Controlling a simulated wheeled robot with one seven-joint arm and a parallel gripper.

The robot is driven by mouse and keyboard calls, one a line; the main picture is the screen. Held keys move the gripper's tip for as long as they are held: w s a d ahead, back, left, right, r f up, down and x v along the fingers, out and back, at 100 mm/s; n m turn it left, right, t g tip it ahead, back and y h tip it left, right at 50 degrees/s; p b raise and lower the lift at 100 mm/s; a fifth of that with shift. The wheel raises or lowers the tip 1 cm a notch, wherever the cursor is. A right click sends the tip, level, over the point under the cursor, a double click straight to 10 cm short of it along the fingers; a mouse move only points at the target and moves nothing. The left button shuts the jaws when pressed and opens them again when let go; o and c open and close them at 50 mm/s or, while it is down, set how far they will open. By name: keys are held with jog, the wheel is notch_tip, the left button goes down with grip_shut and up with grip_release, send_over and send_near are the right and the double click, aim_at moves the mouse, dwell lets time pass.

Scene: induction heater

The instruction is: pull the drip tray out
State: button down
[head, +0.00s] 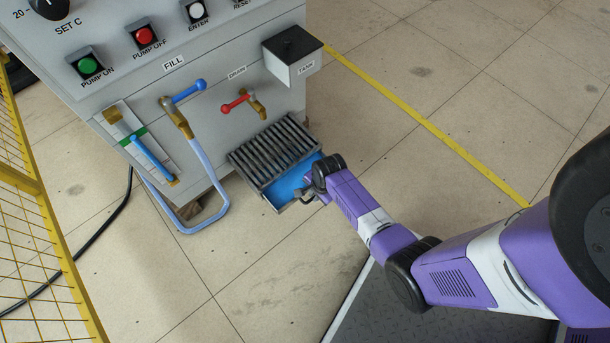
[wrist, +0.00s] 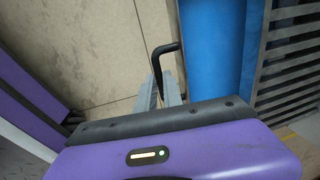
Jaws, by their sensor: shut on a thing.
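The drip tray (head: 284,203) is at the lower front of the heater, under the red-levered tap. Its blue inside shows beyond the edge of the dark slatted grate (head: 275,150), so it stands partly out from under the grate. In the wrist view, the blue tray inside (wrist: 200,60) lies right of my fingers. My gripper (head: 307,191) is at the tray's outer edge. In the wrist view, my gripper's grey fingers (wrist: 165,88) are shut on the tray's black bent handle (wrist: 168,47). The fingers partly hide the handle's lower part.
The heater cabinet (head: 215,85) stands behind the tray. A blue hose (head: 205,165) loops down left of it, and a small tank box (head: 292,58) juts out above right. A yellow fence (head: 25,180) is at far left. The tiled floor (head: 260,285) in front is clear.

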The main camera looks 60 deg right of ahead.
jog(key=s, duration=0.1)
jog(key=s+a+p, duration=0.1)
jog(key=s, duration=0.2)
jog(key=shift+s+a+p, duration=0.25)
jog(key=shift+s+p, duration=0.15)
jog(key=c, duration=1.5)
grip_release()
jog(key=shift+r, duration=0.1)
jog(key=r+p, duration=0.1)
jog(key=r, duration=0.1)
jog(key=s+r+p, duration=0.1)
jog(key=r, duration=0.2)
jog(key=r+p, duration=0.2)
jog(key=shift+s+a+r, duration=0.15)
jog(key=shift+r, duration=0.1)
